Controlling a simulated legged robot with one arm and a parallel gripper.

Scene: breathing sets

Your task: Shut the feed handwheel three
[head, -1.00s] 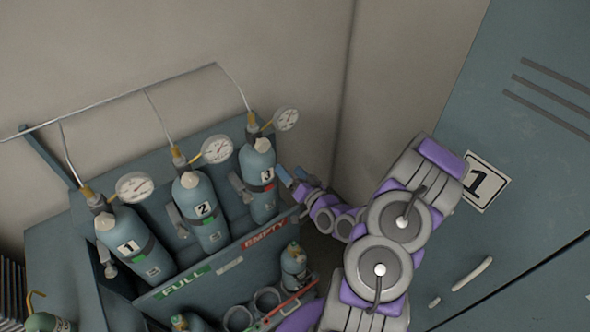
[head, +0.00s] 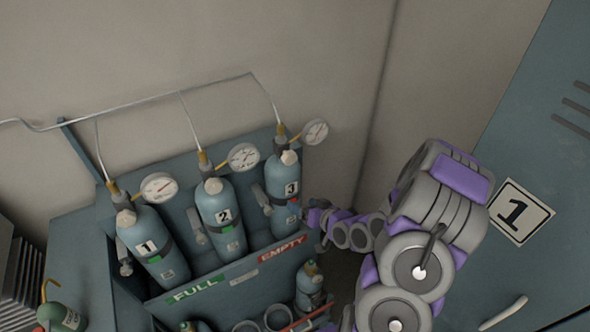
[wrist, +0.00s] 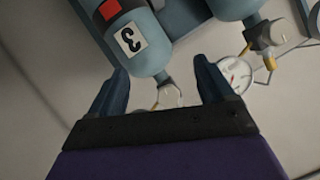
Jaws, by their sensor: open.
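Cylinder 3 (head: 281,178) is blue with a "3" label and a red mark, standing rightmost of three in the rack. A pale knob (head: 289,157), apparently its handwheel, sits at its top. In the wrist view, cylinder 3 (wrist: 148,55) hangs upside down, with its pale knob (wrist: 171,96) showing between my fingers. My gripper (wrist: 160,66) is open and empty, one finger to each side of that knob in the picture. I cannot tell the depth between them. In the head view my gripper (head: 312,213) is just right of cylinder 3, its fingertips mostly hidden.
Cylinders 1 (head: 150,245) and 2 (head: 220,213) stand left, with green marks. Gauges (head: 315,132) and thin pipes rise above the cylinders. A lower bin marked EMPTY (head: 282,249) holds a small cylinder (head: 309,285). A locker (head: 550,180) stands right.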

